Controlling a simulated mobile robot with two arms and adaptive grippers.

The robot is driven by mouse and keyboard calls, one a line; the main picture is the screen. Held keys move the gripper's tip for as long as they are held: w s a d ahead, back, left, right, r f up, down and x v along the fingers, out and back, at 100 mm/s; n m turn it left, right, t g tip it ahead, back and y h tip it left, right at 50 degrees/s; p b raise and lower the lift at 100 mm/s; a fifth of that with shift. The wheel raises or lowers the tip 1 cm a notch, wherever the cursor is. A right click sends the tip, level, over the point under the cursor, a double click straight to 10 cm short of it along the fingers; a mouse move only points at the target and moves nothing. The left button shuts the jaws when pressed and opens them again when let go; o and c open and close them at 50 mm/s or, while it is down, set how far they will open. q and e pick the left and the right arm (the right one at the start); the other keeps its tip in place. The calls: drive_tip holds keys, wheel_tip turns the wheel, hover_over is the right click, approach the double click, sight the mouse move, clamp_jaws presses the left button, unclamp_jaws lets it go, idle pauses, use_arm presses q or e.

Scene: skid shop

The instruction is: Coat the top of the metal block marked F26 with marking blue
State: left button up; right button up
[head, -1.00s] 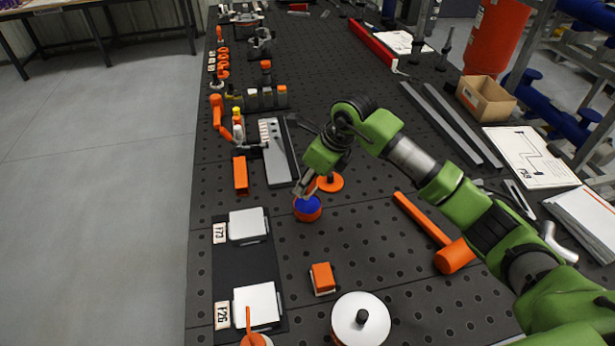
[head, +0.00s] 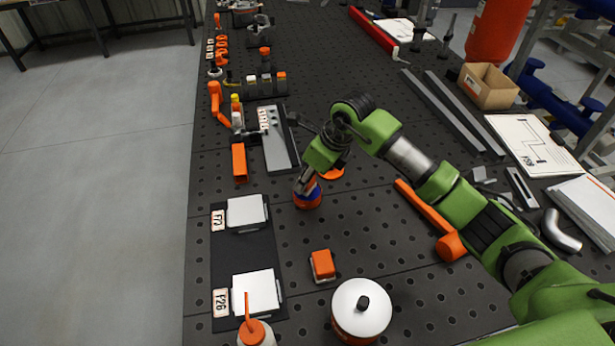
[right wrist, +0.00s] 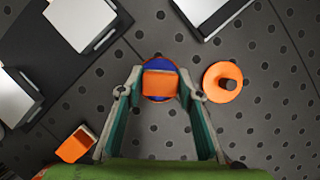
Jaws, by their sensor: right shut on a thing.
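The metal block marked F26 (head: 256,292) lies on a dark mat (head: 258,258), its top pale and bare, with its label (head: 221,303) at its left. The block also shows at the left edge of the right wrist view (right wrist: 14,102). A round orange tin with blue inside (head: 307,201) stands farther up the bench. My right gripper (right wrist: 160,88) is shut on an orange applicator block (right wrist: 160,85), directly over the tin's blue (right wrist: 160,64). The applicator's underside is hidden, so I cannot tell whether it touches the blue. My left gripper is not in view.
A second pale block (head: 246,211) lies on the same mat. A bottle with an orange spout (head: 254,332) stands close before F26. An orange block (head: 322,265), a white-topped can (head: 361,308) and an orange mallet (head: 450,246) are nearby. An orange knobbed lid (right wrist: 222,82) lies beside the tin.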

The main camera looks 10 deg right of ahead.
drive_tip(key=shift+f+b, duration=0.5)
drive_tip(key=shift+f, duration=0.05)
idle(0.5)
drive_tip(key=shift+s+f, duration=0.1)
drive_tip(key=shift+f, duration=0.05)
idle(1.5)
drive_tip(key=shift+r+p, duration=0.3)
drive_tip(key=shift+r, duration=0.65)
drive_tip(key=shift+r+p, duration=1.25)
drive_tip(key=shift+r, duration=1.45)
